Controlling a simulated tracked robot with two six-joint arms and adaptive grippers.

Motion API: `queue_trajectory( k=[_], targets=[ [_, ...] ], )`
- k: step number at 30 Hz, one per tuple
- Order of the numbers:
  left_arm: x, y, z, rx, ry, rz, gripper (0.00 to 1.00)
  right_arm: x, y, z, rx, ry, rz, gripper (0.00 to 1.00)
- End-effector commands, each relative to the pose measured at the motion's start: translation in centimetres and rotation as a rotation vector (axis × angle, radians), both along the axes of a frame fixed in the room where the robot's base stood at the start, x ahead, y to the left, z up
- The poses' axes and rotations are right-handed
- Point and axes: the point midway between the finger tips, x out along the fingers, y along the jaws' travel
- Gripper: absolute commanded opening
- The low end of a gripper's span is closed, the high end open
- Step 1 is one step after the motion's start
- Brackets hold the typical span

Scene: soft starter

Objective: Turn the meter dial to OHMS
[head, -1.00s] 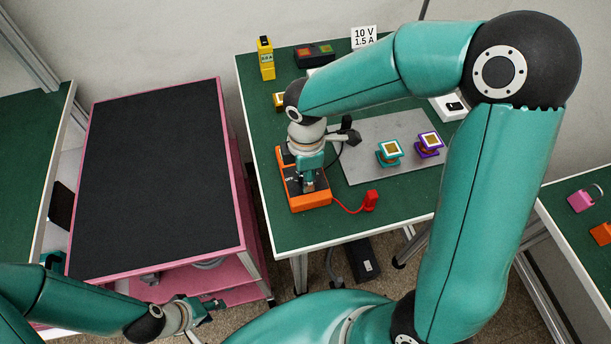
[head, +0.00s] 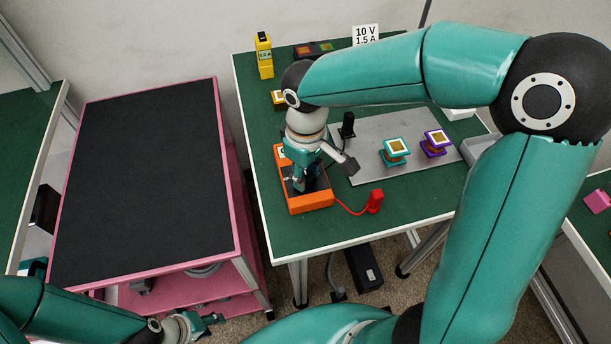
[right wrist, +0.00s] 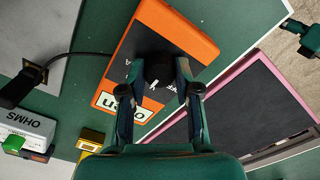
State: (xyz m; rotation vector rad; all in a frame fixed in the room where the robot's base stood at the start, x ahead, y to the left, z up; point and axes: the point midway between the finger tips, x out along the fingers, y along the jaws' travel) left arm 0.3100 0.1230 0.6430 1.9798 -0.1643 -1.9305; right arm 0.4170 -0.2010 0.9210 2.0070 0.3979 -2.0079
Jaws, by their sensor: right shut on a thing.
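The orange meter (head: 309,203) lies near the left edge of the green table; its black panel and round dial are mostly hidden by my right gripper (head: 299,184) in the head view. In the right wrist view the meter (right wrist: 190,38) shows its black dial (right wrist: 158,68) between the two fingers of my right gripper (right wrist: 158,88), which is shut on it. The dial's white pointer mark faces the gripper, near the "OFF" lettering; its exact setting is unclear. The meter's display (right wrist: 110,103) reads "OPEN", inverted. My left gripper (head: 212,321) is low by the pink cart, its jaws unclear.
A red lead runs to a red probe (head: 375,200) right of the meter; a black probe (head: 348,125) stands behind. A grey plate (head: 375,172) bears teal and purple parts. The pink cart's black top (head: 145,185) is clear.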

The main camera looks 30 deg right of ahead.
Motion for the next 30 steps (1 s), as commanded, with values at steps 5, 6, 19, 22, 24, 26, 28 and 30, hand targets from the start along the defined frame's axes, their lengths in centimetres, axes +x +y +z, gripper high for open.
queue_trajectory(
  k=[5,6,19,22,24,26,28,30],
  targets=[
    [0.0,0.0,-0.9,0.0,0.0,0.0,0.4,0.0,0.0,-0.1,0.0,-0.002,-0.138,0.0],
    [0.0,0.0,-1.0,0.0,0.0,0.0,0.4,0.0,0.0,-0.1,0.0,-0.002,-0.165,0.0],
    [0.0,0.0,-1.5,0.0,0.0,0.0,0.4,0.0,0.0,0.1,0.0,-0.002,-0.315,0.0],
    [0.0,0.0,-1.5,0.0,0.0,0.0,0.4,0.1,0.0,0.1,0.0,-0.002,-0.321,0.0],
    [0.0,0.0,-1.5,0.0,0.0,0.0,0.4,0.1,0.0,0.1,0.0,-0.002,-0.322,0.0],
    [0.0,0.0,-1.5,0.0,0.0,0.0,0.4,0.1,0.0,0.1,0.0,-0.002,-0.322,0.0],
    [0.0,0.0,-1.5,0.0,0.0,0.0,0.4,0.1,0.0,0.1,0.0,-0.002,-0.321,0.0],
    [0.0,0.0,-1.5,0.0,0.0,0.0,0.4,0.1,0.0,0.1,0.0,-0.002,-0.321,0.0]
  ],
)
